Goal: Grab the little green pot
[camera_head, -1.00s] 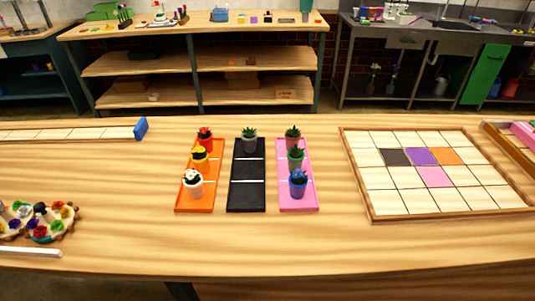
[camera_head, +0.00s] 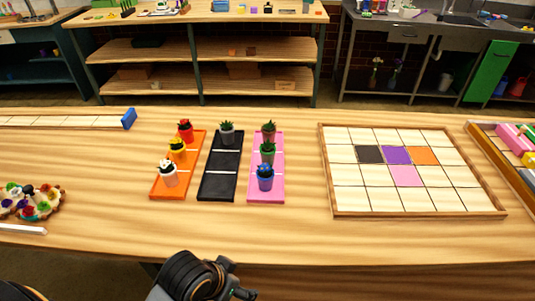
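A dark part of my arm shows at the bottom edge, below the table's front edge and well short of the trays. I see no fingertips of either gripper.
Left of the pink tray is a black tray (camera_head: 219,188) with a grey pot (camera_head: 227,138) at its back. An orange tray (camera_head: 159,191) holds red, yellow and white pots. A tiled board (camera_head: 420,213) lies to the right. The table (camera_head: 300,235) in front of the trays is clear.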

